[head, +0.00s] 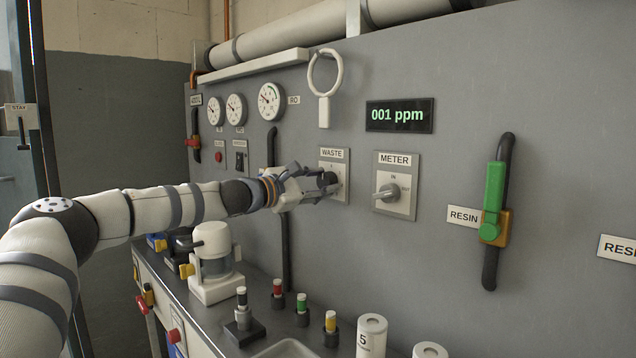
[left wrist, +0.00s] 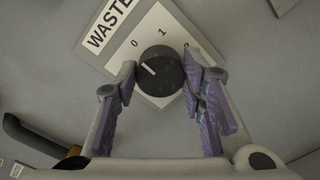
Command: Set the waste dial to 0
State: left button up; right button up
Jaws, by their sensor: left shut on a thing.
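The waste dial is a black round knob (left wrist: 160,70) on a white plate labelled WASTE (head: 333,160), with 0, 1 and a partly hidden third mark around it in the left wrist view. The knob's white pointer line points up and left, on the 0 side, nearest the 0 and a little to its left. My left gripper (head: 318,186) reaches the knob from the left. In the left wrist view its purple-padded fingers (left wrist: 164,88) are shut on the knob from both sides. My right gripper is not in view.
Right of the dial are the METER switch (head: 388,193), a green RESIN handle (head: 494,195) and a display reading 001 ppm (head: 399,115). A white ring handle (head: 324,85) is above.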

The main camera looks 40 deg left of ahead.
pick_arm(q)
jog(key=shift+r, duration=0.25)
dwell(0.3)
jog(key=o, duration=0.8)
jog(key=shift+c, duration=0.2)
jog(key=o, duration=0.4)
jog(key=shift+w, duration=0.1)
jog(key=shift+f, duration=0.15)
